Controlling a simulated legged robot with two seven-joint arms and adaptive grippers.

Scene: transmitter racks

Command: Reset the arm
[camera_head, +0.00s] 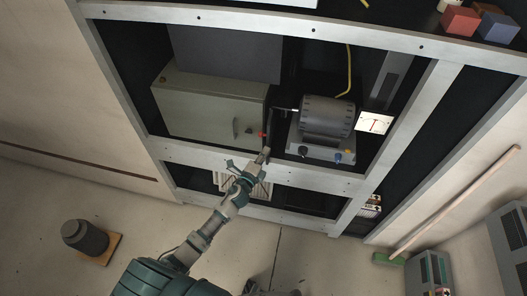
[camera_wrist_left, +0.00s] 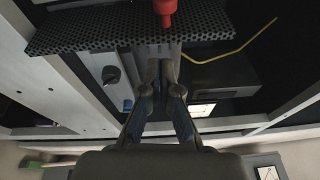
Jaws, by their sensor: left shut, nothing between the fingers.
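My left gripper (camera_head: 265,153) is in front of the rack's middle crossbar, just below a small red knob (camera_head: 262,134) beside the grey-green cabinet. In the left wrist view my left gripper (camera_wrist_left: 161,62) has its fingers together, with nothing between them. The red knob (camera_wrist_left: 165,12) shows beyond the fingertips at the top, on a dark perforated plate (camera_wrist_left: 130,30). It looks apart from the fingers. My right gripper is not in view.
The rack (camera_head: 290,174) holds the grey-green cabinet (camera_head: 205,105) and a grey motor (camera_head: 327,118) on a base with knobs. A broom (camera_head: 455,200) leans at right. Open floor lies below the rack.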

